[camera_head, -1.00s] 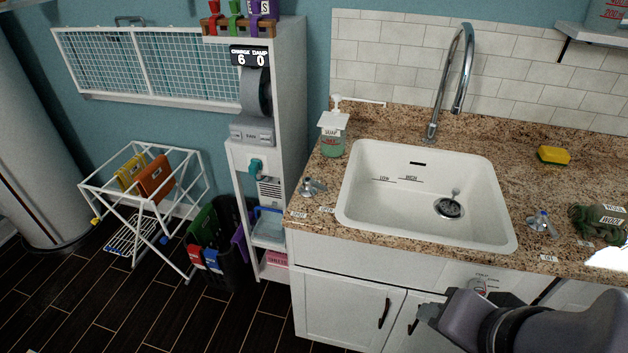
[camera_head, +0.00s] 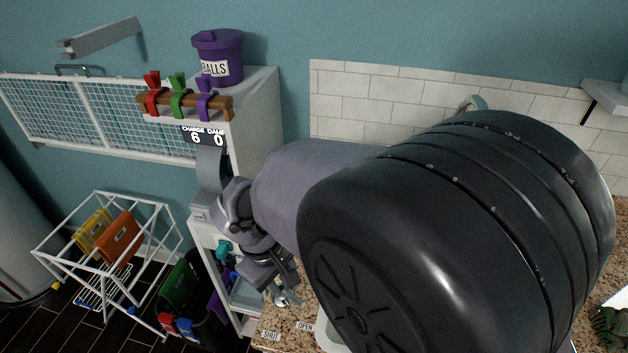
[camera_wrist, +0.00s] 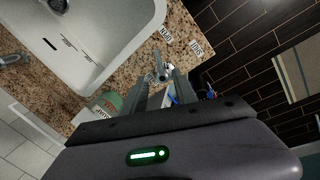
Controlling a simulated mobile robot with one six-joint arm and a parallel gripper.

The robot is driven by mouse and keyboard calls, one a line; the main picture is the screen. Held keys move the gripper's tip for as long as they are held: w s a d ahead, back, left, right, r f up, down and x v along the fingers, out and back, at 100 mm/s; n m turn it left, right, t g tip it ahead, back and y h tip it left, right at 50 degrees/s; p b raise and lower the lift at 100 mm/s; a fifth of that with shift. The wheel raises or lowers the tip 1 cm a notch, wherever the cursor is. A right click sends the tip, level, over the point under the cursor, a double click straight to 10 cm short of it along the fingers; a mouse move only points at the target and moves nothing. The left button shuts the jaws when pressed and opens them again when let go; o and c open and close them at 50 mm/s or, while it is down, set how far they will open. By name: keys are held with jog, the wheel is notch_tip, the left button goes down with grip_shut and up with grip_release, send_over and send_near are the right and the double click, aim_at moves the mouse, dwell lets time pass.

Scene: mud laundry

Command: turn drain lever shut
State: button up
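The drain lever (camera_wrist: 163,66) is a small metal handle on the granite counter beside the sink, between the fingertips or just beyond them in the wrist view. In the head view the lever (camera_head: 286,297) is partly hidden by my gripper (camera_head: 268,278). The OPEN label (camera_wrist: 167,32) and SHUT label (camera_wrist: 196,47) lie on the counter near it. In the wrist view my gripper (camera_wrist: 162,82) has its two fingers apart, with nothing clearly held. Whether a finger touches the lever I cannot tell. The white sink (camera_wrist: 105,48) is mostly hidden by my arm in the head view.
The green soap bottle (camera_wrist: 107,103) stands close beside my gripper. A drying rack (camera_head: 100,250) stands at left.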

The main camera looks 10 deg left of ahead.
aim_at(293, 297)
jog(key=f+b, duration=0.1)
jog(key=f, duration=0.2)
jog(key=w+f+b, duration=0.1)
jog(key=f, duration=0.3)
jog(key=w+d+f, duration=0.1)
jog(key=f, duration=0.2)
jog(key=shift+d+f+b, duration=0.1)
jog(key=shift+f+b, duration=0.2)
jog(key=shift+b, duration=0.1)
grip_shut()
dwell(0.6)
